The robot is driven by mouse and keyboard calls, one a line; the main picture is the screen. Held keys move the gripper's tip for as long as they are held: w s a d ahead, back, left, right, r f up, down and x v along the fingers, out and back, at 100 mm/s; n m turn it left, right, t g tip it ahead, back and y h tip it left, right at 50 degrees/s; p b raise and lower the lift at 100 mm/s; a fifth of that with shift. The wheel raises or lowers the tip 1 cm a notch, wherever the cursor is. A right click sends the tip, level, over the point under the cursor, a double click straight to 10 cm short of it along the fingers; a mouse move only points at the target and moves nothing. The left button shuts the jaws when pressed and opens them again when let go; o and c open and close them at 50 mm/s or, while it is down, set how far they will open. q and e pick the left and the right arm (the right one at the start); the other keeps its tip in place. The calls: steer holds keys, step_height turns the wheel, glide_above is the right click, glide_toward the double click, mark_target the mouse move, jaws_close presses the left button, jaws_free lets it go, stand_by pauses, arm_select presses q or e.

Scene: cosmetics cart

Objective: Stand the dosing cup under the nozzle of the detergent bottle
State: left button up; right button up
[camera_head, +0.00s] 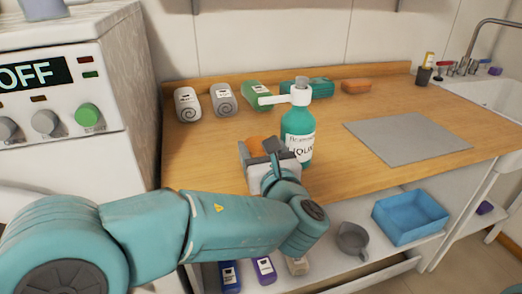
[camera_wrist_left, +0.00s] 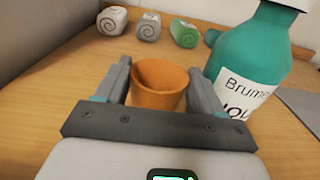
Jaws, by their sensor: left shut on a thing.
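The dosing cup is a small orange cup (camera_head: 256,143), upright with its open rim up; it also shows in the left wrist view (camera_wrist_left: 160,88). My left gripper (camera_wrist_left: 159,70) is shut on it, one finger on each side. In the head view this gripper (camera_head: 258,149) partly hides the cup, and I cannot tell whether its base touches the counter. The teal detergent bottle (camera_head: 298,124) stands upright just right of the cup. Its white nozzle (camera_head: 272,99) points left, over the cup's side in the head view. The right gripper is not in view.
Several rolled towels (camera_head: 188,104) and an orange block (camera_head: 356,86) line the back of the wooden counter (camera_head: 210,150). A grey mat (camera_head: 408,137) lies to the right, before the sink (camera_head: 490,92). A blue bin (camera_head: 410,217) and a grey jug (camera_head: 352,240) are on the shelf below.

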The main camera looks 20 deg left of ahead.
arm_select(q)
steer(key=shift+f, duration=0.15)
steer(key=o, duration=0.8)
steer(key=shift+o, duration=0.2)
steer(key=v, duration=1.2)
steer(key=shift+p, duration=0.35)
